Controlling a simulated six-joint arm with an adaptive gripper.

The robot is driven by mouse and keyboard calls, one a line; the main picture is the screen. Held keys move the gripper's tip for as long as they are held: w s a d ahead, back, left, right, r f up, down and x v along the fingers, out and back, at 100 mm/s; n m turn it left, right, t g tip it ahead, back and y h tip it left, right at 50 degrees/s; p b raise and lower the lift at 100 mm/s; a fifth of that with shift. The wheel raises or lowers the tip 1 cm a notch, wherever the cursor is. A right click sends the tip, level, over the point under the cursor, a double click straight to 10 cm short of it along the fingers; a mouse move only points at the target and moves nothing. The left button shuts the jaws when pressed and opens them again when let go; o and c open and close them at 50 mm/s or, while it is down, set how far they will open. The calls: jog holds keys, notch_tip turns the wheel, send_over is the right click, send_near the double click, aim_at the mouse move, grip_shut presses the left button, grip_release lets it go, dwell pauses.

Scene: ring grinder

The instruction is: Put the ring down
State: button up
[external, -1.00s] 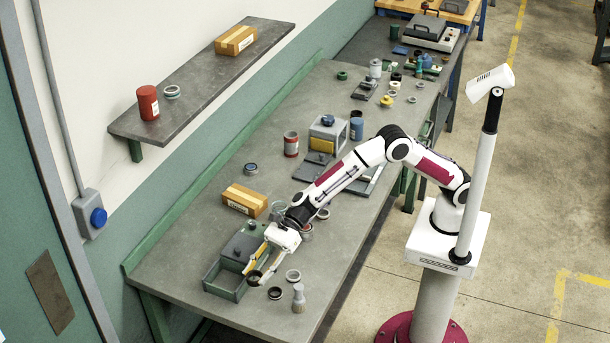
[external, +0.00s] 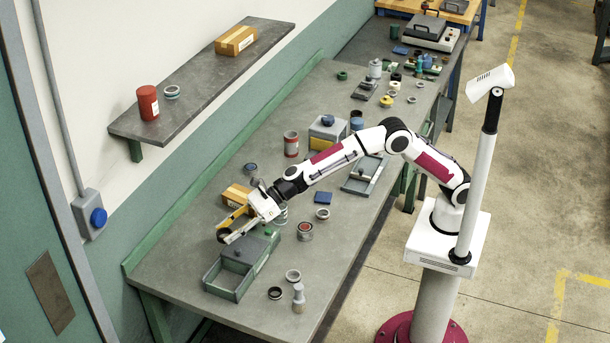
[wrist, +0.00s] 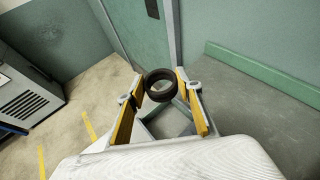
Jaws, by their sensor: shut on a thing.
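A dark ring (wrist: 160,84) is held between the tips of my gripper (wrist: 160,86) in the wrist view. The fingers have yellow inner pads and are shut on the ring. The held ring (external: 222,234) shows there only as a small dark shape at the fingertips.
A dark ring (external: 275,293), a pale ring (external: 293,275) and a grey peg-like piece (external: 298,298) stand near the bench's front edge. A cardboard box (external: 236,196) lies close behind my gripper. The bench left of the grey box is clear.

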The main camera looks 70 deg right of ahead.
jog(key=w+d+m+t+h, duration=0.5)
jog(key=w+d+m+h, duration=0.1)
jog(key=w+d, duration=0.85)
jog(key=w+d+m+h, duration=0.3)
jog(key=d+m+h, duration=0.1)
jog(key=d, duration=0.6)
jog(key=w+d+m+h, duration=0.3)
jog(key=d, duration=0.6)
jog(key=s+d+m+g+h, duration=0.3)
jog(key=d+m, duration=0.1)
jog(key=d, duration=0.6)
jog(key=s+d+m+g+h, duration=0.2)
jog(key=d+m+h, duration=0.2)
jog(key=d, duration=0.5)
jog(key=s+d+m+g+h, duration=0.3)
jog(key=d, duration=0.7)
notch_tip(320, 180, down, 11)
jog(key=shift+a+m, duration=0.15)
jog(key=shift+m, duration=0.15)
jog(key=shift+w+r, duration=0.1)
jog(key=shift+t, duration=0.3)
jog(key=shift+f, duration=3.1)
